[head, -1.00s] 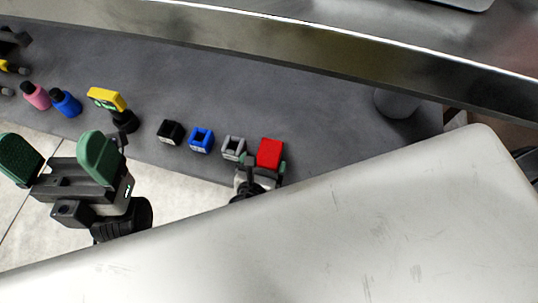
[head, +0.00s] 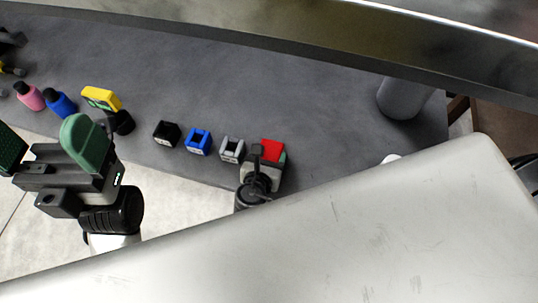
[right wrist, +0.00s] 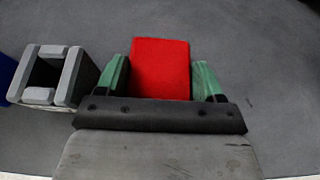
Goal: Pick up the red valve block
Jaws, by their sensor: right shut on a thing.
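The red valve block (head: 271,149) is at the right end of a row of blocks on the grey table, partly hidden by my right gripper (head: 270,160) in the head view. In the right wrist view the red block (right wrist: 160,68) sits between the two green fingers of my right gripper (right wrist: 161,78), which is shut on it. Whether the block touches the table is hard to tell. My left gripper (head: 42,150) is at the left of the head view, its green fingers wide apart with nothing between them.
A grey block (head: 231,150) stands just left of the red one, then a blue block (head: 198,141) and a black block (head: 166,133). A yellow-topped item (head: 101,98), a blue bottle (head: 61,103) and a pink bottle (head: 29,96) stand farther left. A grey cylinder (head: 398,97) is at right.

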